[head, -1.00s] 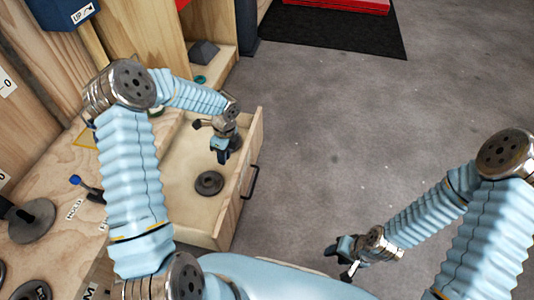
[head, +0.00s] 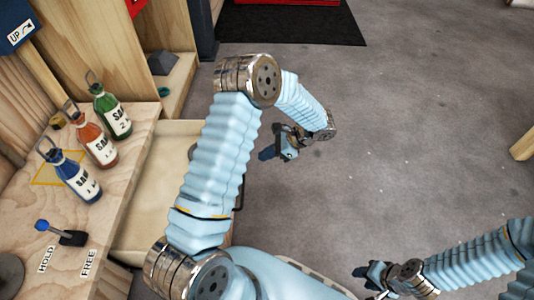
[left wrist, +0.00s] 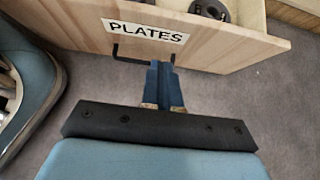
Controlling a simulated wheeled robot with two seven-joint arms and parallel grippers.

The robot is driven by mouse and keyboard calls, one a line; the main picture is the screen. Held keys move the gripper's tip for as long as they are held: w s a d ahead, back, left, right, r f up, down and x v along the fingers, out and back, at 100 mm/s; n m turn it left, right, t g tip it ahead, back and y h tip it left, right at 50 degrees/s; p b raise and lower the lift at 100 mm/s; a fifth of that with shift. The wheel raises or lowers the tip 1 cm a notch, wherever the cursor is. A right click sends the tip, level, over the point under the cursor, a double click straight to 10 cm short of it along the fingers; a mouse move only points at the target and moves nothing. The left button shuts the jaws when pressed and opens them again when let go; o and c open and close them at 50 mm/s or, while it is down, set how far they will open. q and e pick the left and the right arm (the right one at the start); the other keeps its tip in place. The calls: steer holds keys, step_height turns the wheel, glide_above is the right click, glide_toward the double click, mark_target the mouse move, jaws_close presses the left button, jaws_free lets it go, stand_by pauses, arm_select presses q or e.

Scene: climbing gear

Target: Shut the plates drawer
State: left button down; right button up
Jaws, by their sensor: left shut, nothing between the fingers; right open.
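The plates drawer (head: 160,195) stands pulled out of the wooden bench, its inside partly hidden behind my left arm in the head view. In the left wrist view its wooden front (left wrist: 235,47) carries a PLATES label (left wrist: 146,32) and a black bar handle (left wrist: 116,50). A dark round plate (left wrist: 210,9) shows inside. My left gripper (head: 268,152) is outside the drawer, on the side of its front. In the left wrist view the fingers (left wrist: 163,72) are shut and empty, pointing at the front near the handle; contact cannot be told. My right gripper (head: 366,276) is open and empty over the floor.
Green (head: 112,112), red (head: 93,138) and blue (head: 71,176) bottles stand on the bench top. A lever with a blue knob (head: 60,232) sits near HOLD and FREE labels. A black mat (head: 290,24) lies at the back. The grey floor right of the drawer is clear.

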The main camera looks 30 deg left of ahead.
arm_select(q)
steer(key=s+a+f, duration=0.4)
steer(key=a, duration=0.4)
steer(key=shift+s+f+b, duration=0.25)
steer(key=shift+f+b, duration=0.1)
steer(key=shift+b, duration=0.05)
steer(key=shift+a, duration=0.1)
steer(key=s+a+b, duration=0.1)
steer(key=s+a, duration=0.6)
steer(key=a, duration=0.5)
steer(key=s+a, duration=0.7)
steer(key=a, duration=0.6)
steer(key=shift+a+b, duration=0.2)
steer(key=shift+b, duration=0.2)
steer(key=shift+d, duration=0.1)
